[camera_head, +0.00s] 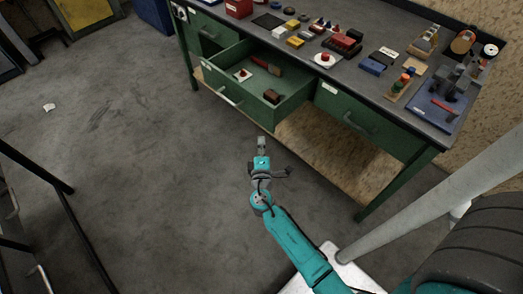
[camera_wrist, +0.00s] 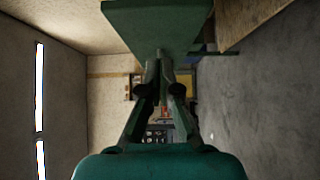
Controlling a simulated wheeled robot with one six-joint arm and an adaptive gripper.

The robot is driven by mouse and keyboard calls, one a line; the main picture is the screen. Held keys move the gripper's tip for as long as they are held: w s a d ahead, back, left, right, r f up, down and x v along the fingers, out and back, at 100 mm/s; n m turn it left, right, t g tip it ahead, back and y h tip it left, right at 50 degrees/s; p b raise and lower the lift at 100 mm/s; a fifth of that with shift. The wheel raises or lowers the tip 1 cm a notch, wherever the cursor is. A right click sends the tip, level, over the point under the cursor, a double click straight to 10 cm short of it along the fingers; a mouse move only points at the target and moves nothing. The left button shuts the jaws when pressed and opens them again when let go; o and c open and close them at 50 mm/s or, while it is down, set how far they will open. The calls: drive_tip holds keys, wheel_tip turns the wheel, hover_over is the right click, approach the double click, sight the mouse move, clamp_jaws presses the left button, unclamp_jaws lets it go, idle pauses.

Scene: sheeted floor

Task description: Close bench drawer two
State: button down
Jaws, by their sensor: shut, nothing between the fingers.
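The green bench (camera_head: 400,110) has three drawers in the head view, and their labels are too small to read. The middle drawer (camera_head: 236,97) is pulled well out, with its front panel facing the lower left. A red-handled tool (camera_head: 266,66), a dark red block (camera_head: 271,97) and a white round piece with a red top (camera_head: 242,74) lie in it. In the wrist view my fingertips (camera_wrist: 160,55) overlap the lower edge of a green panel (camera_wrist: 155,25); contact cannot be told.
The left drawer (camera_head: 212,32) and right drawer (camera_head: 362,122) are shut. The benchtop (camera_head: 310,67) carries several small parts and tools. The grey floor (camera_head: 140,150) left of the drawer is mostly clear. Dark metal rails (camera_head: 62,220) stand at the lower left.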

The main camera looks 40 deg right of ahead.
sight(269, 120)
drive_tip(key=w+d, duration=0.1)
drive_tip(key=d, duration=0.1)
drive_tip(key=w+d, duration=0.2)
drive_tip(key=d, duration=0.1)
drive_tip(key=shift+d, duration=0.95)
